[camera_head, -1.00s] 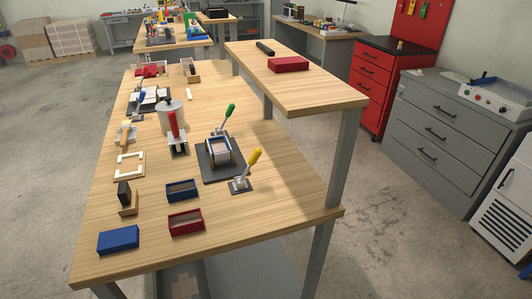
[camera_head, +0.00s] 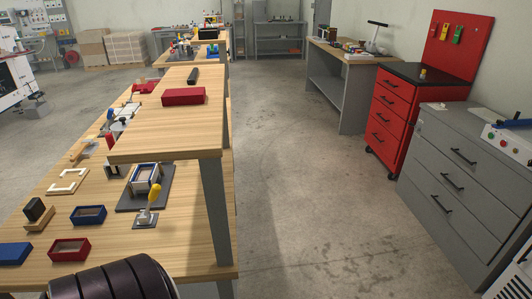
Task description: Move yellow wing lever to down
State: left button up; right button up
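The yellow wing lever (camera_head: 155,194) stands on a small grey base plate (camera_head: 145,220) near the right edge of the wooden workbench (camera_head: 110,239). Its yellow handle points up and is slightly tilted. It sits just in front of the box former (camera_head: 144,180), a blue and white frame on a dark plate, partly under the raised shelf. A dark rounded part of my own arm shows at the bottom left. Neither of my grippers is in view.
A raised wooden shelf (camera_head: 150,138) with a red box (camera_head: 183,96) overhangs the bench; its grey leg (camera_head: 217,215) stands right of the lever. Red and blue trays lie left of the lever. Open floor (camera_head: 300,200) lies right, before red and grey drawer cabinets.

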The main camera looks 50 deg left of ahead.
aim_at(155, 191)
jog(key=i+l, duration=0.2)
jog(key=i, duration=0.25)
jog(key=i+l+z, duration=0.15)
jog(key=i, duration=0.25)
jog(key=i+u, duration=0.25)
jog(key=u, duration=0.15)
jog(key=i+u, duration=0.25)
jog(key=u, duration=0.15)
jog(key=i+u, duration=0.2)
jog(key=u, duration=0.2)
jog(key=i+l+u, duration=0.2)
jog(key=u, duration=0.15)
jog(key=i+u, duration=0.15)
jog(key=u, duration=0.3)
jog(key=i+u, duration=0.1)
jog(key=u, duration=0.35)
jog(key=i+u, duration=0.15)
jog(key=u, duration=0.3)
jog(key=i+l+u, duration=0.1)
jog(key=u, duration=0.4)
jog(key=i+l+u, duration=0.15)
jog(key=u, duration=0.3)
